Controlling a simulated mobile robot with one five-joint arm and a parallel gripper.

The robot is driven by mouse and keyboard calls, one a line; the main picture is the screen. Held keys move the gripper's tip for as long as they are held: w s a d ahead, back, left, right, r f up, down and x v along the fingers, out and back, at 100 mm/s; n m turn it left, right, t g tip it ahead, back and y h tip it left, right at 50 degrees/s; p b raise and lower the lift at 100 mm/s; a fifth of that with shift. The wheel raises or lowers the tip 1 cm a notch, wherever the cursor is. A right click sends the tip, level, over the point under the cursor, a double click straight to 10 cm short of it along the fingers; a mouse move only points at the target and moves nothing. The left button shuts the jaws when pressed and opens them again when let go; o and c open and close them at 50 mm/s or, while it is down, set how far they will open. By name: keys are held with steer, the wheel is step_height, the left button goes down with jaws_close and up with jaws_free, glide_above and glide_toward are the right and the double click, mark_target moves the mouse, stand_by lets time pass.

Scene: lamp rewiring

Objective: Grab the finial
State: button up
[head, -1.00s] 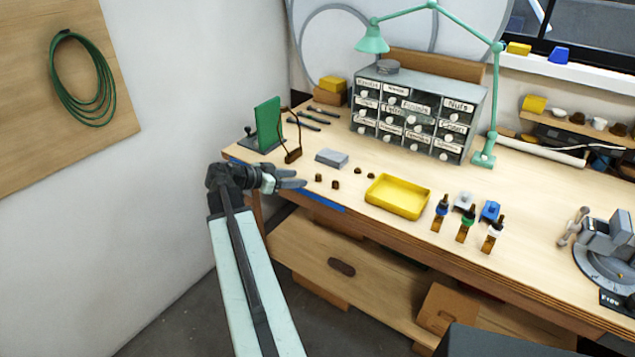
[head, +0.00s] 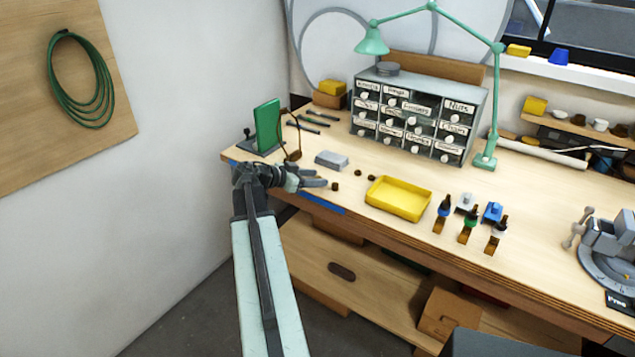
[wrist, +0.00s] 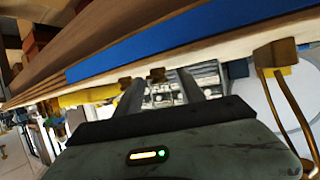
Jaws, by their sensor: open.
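Small dark brown knob-like pieces lie on the bench; I cannot tell for certain which is the finial. In the head view one brown piece (head: 335,187) is just past my gripper (head: 316,182), and two more (head: 364,174) lie farther back. My gripper is open and low over the bench's front left edge, its fingers pointing right. In the wrist view a brown piece (wrist: 157,74) shows between the fingertips of my gripper (wrist: 160,84), and another (wrist: 125,83) beside the left finger. Nothing is held. My gripper may hide another piece in the head view.
A yellow tray (head: 398,199) is right of the brown pieces. A blue strip (head: 322,203) lines the front edge. A drawer cabinet (head: 412,115) is at the back.

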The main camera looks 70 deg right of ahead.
jaws_close()
steer(key=shift+r, duration=0.1)
